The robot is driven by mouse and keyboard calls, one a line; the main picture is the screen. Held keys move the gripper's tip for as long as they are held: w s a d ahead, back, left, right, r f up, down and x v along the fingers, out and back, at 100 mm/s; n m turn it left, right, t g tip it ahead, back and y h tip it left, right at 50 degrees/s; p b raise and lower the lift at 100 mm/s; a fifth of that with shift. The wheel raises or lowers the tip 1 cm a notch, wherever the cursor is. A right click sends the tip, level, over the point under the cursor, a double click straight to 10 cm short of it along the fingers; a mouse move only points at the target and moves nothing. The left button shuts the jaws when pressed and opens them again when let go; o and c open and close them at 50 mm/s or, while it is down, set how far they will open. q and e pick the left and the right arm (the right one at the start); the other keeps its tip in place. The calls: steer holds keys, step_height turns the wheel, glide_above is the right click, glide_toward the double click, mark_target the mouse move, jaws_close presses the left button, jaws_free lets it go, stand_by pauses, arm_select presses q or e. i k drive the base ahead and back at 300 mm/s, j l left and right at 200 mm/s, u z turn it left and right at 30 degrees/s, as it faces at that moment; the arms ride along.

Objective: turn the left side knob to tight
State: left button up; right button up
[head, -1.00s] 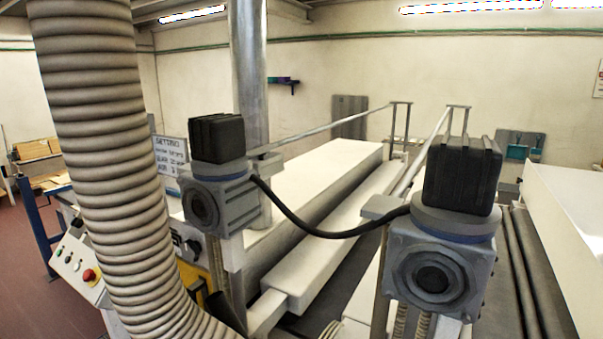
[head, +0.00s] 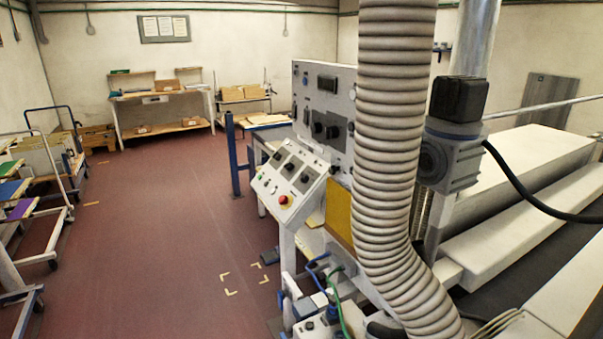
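A grey control cabinet (head: 345,85) stands at the middle of the head view, with dark round knobs (head: 318,128) on its upright face. Below it a sloped console (head: 268,184) carries several dark switches and a red button (head: 283,200). I cannot tell whether any of these is the left side knob, and no tight marking is readable. The machine's side behind the hose is partly hidden. Neither of my grippers is in view.
A thick ribbed hose (head: 390,120) hangs in front of the machine. A grey motor block (head: 450,160) stands right of it. Red floor (head: 165,240) is clear to the left, with carts (head: 40,205) at the left edge and a workbench (head: 160,100) behind.

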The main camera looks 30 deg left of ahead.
mark_target(333, 170)
steer(key=k+j+u, duration=0.1)
steer(key=j, duration=0.2)
steer(key=k+j+u, duration=0.1)
steer(key=j, duration=0.2)
steer(key=k+j+u, duration=0.15)
steer(key=j, duration=0.2)
steer(key=i+j+z, duration=0.1)
steer(key=z, duration=0.35)
steer(key=j+z, duration=0.2)
steer(key=z, duration=0.2)
steer(key=i+j+z, duration=0.1)
steer(key=j+z, duration=0.15)
steer(key=j, duration=0.25)
steer(key=j+z, duration=0.25)
steer(key=j, duration=0.3)
steer(key=j+z, duration=0.25)
steer(key=j, duration=1.9)
